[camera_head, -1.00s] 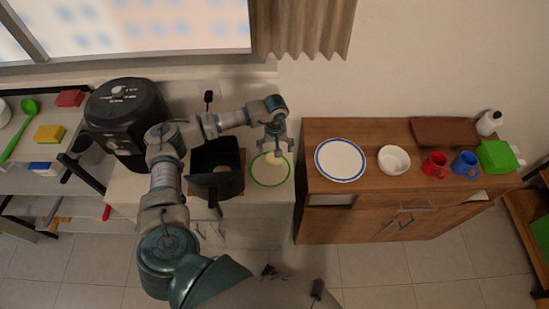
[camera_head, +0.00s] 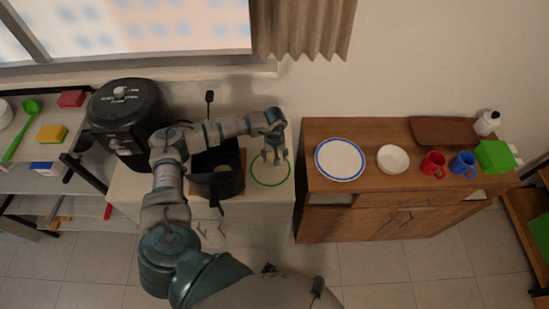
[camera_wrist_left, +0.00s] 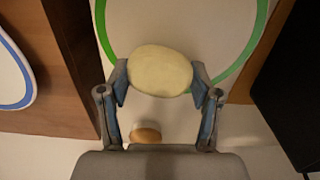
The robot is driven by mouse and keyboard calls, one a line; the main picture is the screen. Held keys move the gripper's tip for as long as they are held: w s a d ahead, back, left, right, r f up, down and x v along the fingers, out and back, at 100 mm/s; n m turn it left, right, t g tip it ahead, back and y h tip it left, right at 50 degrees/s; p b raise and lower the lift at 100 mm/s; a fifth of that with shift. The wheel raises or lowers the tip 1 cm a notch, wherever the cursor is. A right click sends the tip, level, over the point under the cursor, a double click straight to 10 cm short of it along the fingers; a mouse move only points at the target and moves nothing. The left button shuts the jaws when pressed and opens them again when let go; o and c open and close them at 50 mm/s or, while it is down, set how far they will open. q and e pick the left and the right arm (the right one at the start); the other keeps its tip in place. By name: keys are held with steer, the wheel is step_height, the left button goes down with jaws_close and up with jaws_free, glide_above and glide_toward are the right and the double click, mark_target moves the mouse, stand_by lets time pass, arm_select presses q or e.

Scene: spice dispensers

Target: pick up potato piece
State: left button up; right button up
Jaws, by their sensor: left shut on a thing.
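The potato piece (camera_wrist_left: 160,70) is a pale yellow, rounded piece in the left wrist view. It sits between the two fingers of my left gripper (camera_wrist_left: 162,84), which is shut on it. In the head view my left gripper (camera_head: 275,156) is over the white plate with the green rim (camera_head: 270,184); the potato piece is mostly hidden there. The plate also shows behind the potato piece in the wrist view (camera_wrist_left: 206,25). My right gripper is not in view.
A black basket (camera_head: 206,190) with a tan piece inside stands left of the plate, near the black air fryer (camera_head: 127,115). The wooden cabinet (camera_head: 330,215) on the right carries a blue-rimmed plate (camera_head: 340,160), a bowl (camera_head: 393,159) and mugs. A small brown object (camera_wrist_left: 146,134) shows below the potato piece.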

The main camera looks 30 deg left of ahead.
arm_select(q)
steer(key=shift+r, duration=0.45)
steer(key=shift+s+d+r+b, duration=0.1)
steer(key=shift+s+r+b, duration=0.15)
steer(key=shift+r, duration=0.4)
steer(key=shift+s+r+b, duration=0.2)
steer(key=shift+r+b, duration=0.05)
steer(key=shift+r, duration=0.35)
steer(key=s+d+b, duration=0.1)
steer(key=s+d, duration=0.2)
steer(key=s, duration=0.4)
steer(key=s+d+r+b, duration=0.1)
steer(key=s+d, duration=0.1)
steer(key=s, duration=0.5)
steer(key=shift+d+r, duration=0.3)
steer(key=shift+d, duration=0.1)
steer(key=shift+w, duration=0.1)
